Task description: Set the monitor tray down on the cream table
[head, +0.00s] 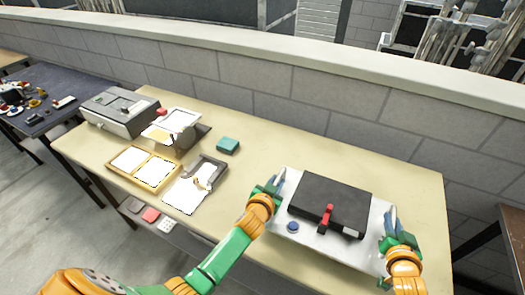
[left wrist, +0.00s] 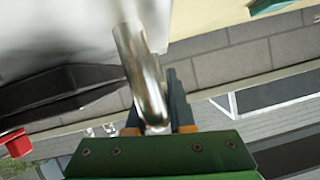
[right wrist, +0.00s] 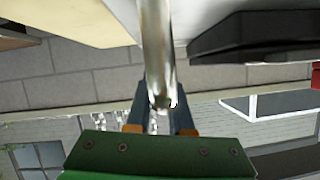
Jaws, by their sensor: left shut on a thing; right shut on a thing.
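The monitor tray (head: 360,251) is a pale, flat tray carrying a black box (head: 335,198), a red part (head: 326,218) and a blue knob (head: 292,226). It is over the right part of the cream table (head: 262,140) and looks roughly level; I cannot tell whether it touches the tabletop. My left gripper (head: 278,182) is shut on the tray's left handle, a metal bar (left wrist: 138,70) in the left wrist view. My right gripper (head: 392,222) is shut on the right handle, a similar bar (right wrist: 156,50) in the right wrist view.
To the tray's left, a teal box (head: 228,146), a grey clipboard-like item (head: 207,170), a wooden-framed tray (head: 121,172) and a grey machine (head: 118,110) sit on the table. A block wall (head: 330,105) runs behind. Tabletop between teal box and tray is clear.

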